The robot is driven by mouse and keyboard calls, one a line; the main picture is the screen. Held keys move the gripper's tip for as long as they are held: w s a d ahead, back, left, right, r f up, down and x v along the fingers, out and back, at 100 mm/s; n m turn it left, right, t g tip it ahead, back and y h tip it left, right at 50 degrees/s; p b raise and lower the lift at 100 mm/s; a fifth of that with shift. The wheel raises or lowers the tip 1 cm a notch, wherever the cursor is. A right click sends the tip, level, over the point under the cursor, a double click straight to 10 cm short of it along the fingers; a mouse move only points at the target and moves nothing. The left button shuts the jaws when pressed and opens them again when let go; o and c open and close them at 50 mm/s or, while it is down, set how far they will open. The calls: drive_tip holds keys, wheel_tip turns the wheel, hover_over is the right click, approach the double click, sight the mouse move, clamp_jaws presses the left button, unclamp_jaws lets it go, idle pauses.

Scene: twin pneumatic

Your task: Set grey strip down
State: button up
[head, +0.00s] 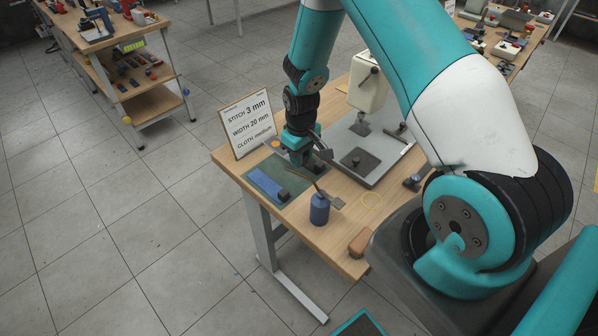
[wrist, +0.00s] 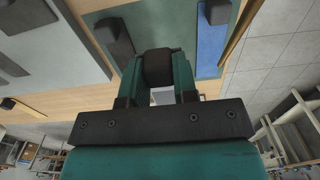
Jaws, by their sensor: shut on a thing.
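My gripper (head: 302,160) is over the far part of the green mat (head: 257,178) on the wooden table. In the wrist view its two green fingers (wrist: 158,72) are shut on a dark block-shaped grip (wrist: 158,66). A small light grey patch (wrist: 163,96) shows between the fingers, probably part of the grey strip; most of it is hidden. I cannot tell whether it touches the mat. A blue strip (head: 265,184) with a dark block on it lies on the mat, beside my gripper; it also shows in the wrist view (wrist: 210,48).
A sign (head: 247,124) stands at the table's left edge. A white sewing machine (head: 368,82) on a grey plate (head: 383,160) is to the right.

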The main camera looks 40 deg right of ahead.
sight(301, 183)
wheel_tip(301, 183, down, 8)
drive_tip(key=shift+f+p, duration=0.15)
drive_tip(key=shift+p, duration=0.5)
drive_tip(key=shift+f, duration=0.1)
drive_tip(key=o, duration=0.9)
